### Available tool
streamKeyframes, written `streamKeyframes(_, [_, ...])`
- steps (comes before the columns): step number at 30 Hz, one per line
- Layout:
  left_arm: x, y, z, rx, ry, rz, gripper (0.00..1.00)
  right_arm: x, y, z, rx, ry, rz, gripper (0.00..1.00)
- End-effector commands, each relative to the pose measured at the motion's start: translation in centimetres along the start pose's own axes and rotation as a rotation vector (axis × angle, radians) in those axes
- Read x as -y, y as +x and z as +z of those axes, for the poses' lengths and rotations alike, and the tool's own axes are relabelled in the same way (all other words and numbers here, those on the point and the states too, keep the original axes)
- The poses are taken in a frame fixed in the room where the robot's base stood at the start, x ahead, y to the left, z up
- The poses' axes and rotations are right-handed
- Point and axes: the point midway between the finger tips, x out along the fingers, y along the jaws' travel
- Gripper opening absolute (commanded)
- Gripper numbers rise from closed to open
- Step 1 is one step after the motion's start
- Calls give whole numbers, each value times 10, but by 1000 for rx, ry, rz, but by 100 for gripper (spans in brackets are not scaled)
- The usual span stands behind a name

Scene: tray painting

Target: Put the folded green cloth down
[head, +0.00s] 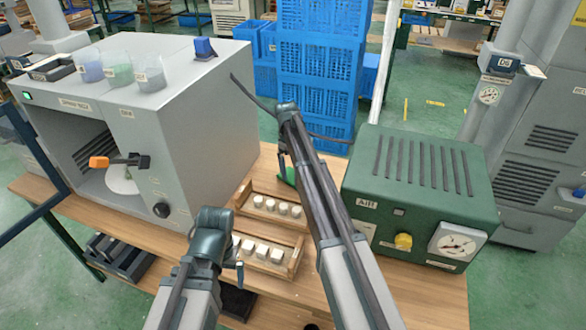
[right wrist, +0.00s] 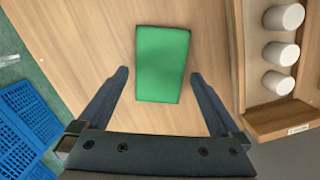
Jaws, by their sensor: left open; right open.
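The folded green cloth (right wrist: 163,65) is a flat green rectangle on the wooden bench top (right wrist: 90,40) in the right wrist view. In the head view only part of the cloth (head: 288,177) shows, beside my right arm. My right gripper (right wrist: 158,75) is open, with its fingers apart on either side of the cloth and not closed on it. In the head view my right gripper (head: 283,158) is mostly hidden by its own arm. My left gripper (head: 239,272) is open and empty, at the front wooden tray (head: 288,270); its fingers are small here.
A second wooden tray (head: 243,194) holds several white cups. A grey spray booth (head: 190,120) stands left and a green box with a gauge (head: 420,185) right. Blue crates (head: 320,60) are stacked behind. Bare bench surrounds the cloth.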

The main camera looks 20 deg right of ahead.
Motion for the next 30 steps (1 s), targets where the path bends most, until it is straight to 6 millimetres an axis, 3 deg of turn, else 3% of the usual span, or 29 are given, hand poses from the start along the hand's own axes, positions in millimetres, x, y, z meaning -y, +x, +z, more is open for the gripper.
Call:
streamKeyframes(1, [1,-14,1,0,0,0,100,0,-14,0,0,0,0,100])
streamKeyframes(16, [8,-88,5,0,0,0,100,0,-89,0,0,0,0,100])
streamKeyframes(21, [9,-98,6,0,0,0,100,0,-99,0,0,0,0,100])
streamKeyframes(30, [9,-97,6,0,0,0,100,0,-98,0,0,0,0,100])
